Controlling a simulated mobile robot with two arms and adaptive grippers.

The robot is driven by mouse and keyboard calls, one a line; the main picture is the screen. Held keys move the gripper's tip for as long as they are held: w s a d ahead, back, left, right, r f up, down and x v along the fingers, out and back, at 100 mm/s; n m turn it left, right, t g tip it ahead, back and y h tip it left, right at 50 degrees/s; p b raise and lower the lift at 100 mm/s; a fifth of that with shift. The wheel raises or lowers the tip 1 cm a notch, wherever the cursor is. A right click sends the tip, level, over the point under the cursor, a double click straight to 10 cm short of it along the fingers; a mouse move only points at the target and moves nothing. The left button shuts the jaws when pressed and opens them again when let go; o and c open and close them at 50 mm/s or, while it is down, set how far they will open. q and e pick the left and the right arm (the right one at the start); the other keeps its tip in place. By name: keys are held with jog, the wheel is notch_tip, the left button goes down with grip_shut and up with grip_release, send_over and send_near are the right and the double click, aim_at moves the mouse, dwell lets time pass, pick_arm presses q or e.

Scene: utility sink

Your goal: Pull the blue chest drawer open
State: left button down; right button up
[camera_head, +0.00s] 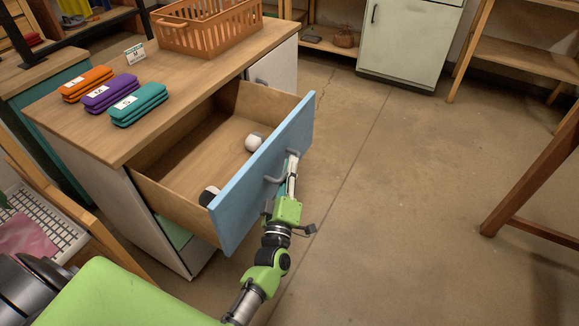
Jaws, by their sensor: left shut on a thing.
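The blue-fronted drawer (240,212) is pulled well out of the wooden-topped chest (200,78), so its wooden inside shows. A grey bar handle (271,180) is on the drawer's front. My left gripper (290,172) is at the front, shut on the handle; the exact grip of its fingers is small and partly hidden. A white rounded object (253,142) lies inside the drawer, and a black-and-white object (209,195) sits near the front, partly hidden by the panel. My right gripper is not in view.
The chest top holds an orange basket (210,30), a small card (134,52), and orange (87,83), purple (110,94) and teal (139,105) stacks. The floor (400,180) right of the drawer is clear; wooden legs (535,165) stand farther right.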

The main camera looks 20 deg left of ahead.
pick_arm(q)
jog(key=c, duration=2.1)
grip_release()
jog(key=shift+c, duration=0.2)
jog(key=v, duration=1.2)
